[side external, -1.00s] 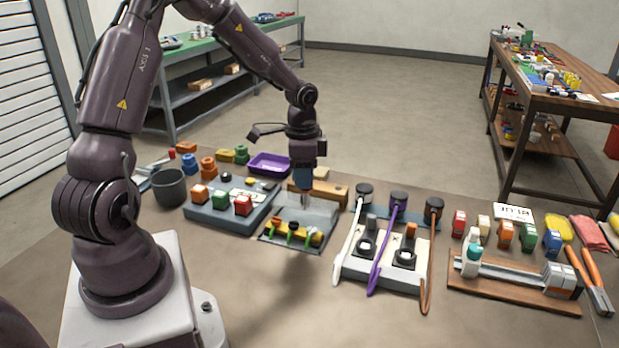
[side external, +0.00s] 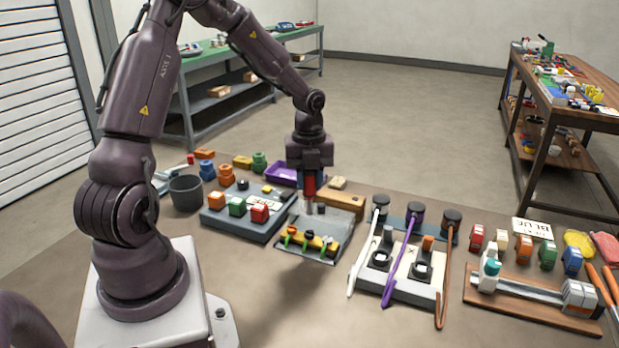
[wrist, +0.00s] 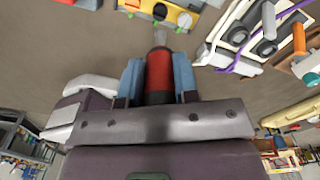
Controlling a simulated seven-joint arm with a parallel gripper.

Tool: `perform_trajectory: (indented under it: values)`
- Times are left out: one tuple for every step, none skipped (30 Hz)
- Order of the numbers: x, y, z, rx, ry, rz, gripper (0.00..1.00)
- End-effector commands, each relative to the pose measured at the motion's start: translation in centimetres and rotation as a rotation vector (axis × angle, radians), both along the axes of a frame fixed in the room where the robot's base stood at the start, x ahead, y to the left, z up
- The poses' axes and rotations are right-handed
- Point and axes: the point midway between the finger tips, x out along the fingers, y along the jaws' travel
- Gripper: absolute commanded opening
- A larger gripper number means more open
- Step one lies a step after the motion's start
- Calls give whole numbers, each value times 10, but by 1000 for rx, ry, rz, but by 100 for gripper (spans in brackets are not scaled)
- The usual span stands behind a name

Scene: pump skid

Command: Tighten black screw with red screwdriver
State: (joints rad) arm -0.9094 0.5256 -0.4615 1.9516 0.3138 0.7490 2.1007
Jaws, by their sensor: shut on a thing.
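My gripper (side external: 309,186) is shut on the red screwdriver (side external: 310,184) and points down over the grey plate (side external: 340,224). In the wrist view the red handle (wrist: 158,72) sits between the two blue fingers, with its pale shaft pointing away. The shaft is low over the plate; I cannot tell whether its tip touches anything. A small dark round piece (side external: 322,207) by the shaft may be the black screw, but it is too small to be sure.
A yellow bar with green and dark pieces (side external: 308,242) lies at the plate's front. A box with coloured blocks (side external: 240,221) is to the left. A white board with purple, white and orange cables (side external: 405,268) stands to the right. A wooden block (side external: 341,203) is behind.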

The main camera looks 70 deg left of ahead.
Motion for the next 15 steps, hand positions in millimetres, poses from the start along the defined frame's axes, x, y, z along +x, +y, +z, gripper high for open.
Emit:
perform_trajectory:
  values:
    - [0,0,-3,-2,1,-3,4]
    - [0,0,-5,-1,2,-3,4]
    - [0,0,-8,-1,3,-2,4]
    - [0,0,-11,-1,3,-2,4]
    - [0,0,-13,0,2,-2,4]
    - [-1,0,-17,-1,2,-2,4]
    - [-1,-1,-20,-2,4,-2,4]
    - [-1,-1,-22,-2,3,-2,4]
    - [0,-1,-25,-2,1,-1,4]
    - [0,0,-28,-2,1,-1,4]
    - [0,-1,-30,-1,2,-1,4]
    - [0,-1,-32,-1,2,-1,4]
    - [0,0,-34,0,2,-1,4]
    - [0,0,-35,0,2,0,4]
    - [0,0,-37,0,1,0,4]
